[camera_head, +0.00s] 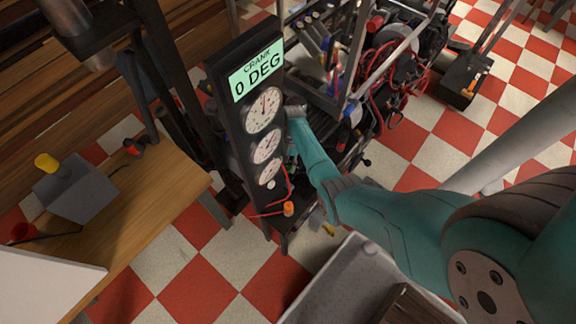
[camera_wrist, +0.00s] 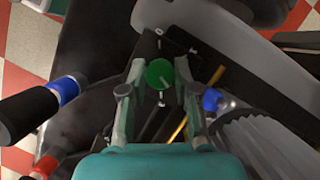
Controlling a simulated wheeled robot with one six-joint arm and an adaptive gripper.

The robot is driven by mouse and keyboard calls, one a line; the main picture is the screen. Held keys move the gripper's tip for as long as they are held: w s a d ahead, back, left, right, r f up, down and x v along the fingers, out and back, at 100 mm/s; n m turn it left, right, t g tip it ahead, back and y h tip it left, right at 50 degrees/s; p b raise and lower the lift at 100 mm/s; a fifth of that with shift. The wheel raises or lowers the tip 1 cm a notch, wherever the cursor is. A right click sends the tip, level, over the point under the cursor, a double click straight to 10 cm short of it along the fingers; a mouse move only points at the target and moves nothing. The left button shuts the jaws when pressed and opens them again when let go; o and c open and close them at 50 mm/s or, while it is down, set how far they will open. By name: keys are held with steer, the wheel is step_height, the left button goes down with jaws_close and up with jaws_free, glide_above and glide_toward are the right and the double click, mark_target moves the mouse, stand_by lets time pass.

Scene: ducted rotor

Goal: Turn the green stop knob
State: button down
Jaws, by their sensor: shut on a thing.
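The green stop knob (camera_wrist: 161,74) is round, with a pale line across its face. In the wrist view it sits between the two fingertips of my gripper (camera_wrist: 160,78), which is shut on it. In the head view my teal arm reaches to the engine just right of the gauge panel. The knob cannot be made out there, and the fingers are mostly hidden.
The gauge panel (camera_head: 265,145) reads "CRANK 0 DEG" and stands close left of my arm. Red hoses and a metal frame lie behind. A blue-collared black handle (camera_wrist: 35,108) is left of my fingers. A wooden bench (camera_head: 150,205) stands at left.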

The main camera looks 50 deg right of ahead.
steer(key=c, duration=0.8)
jaws_free()
steer(key=shift+c, duration=0.2)
steer(key=v, duration=0.7)
steer(key=shift+r, duration=0.3)
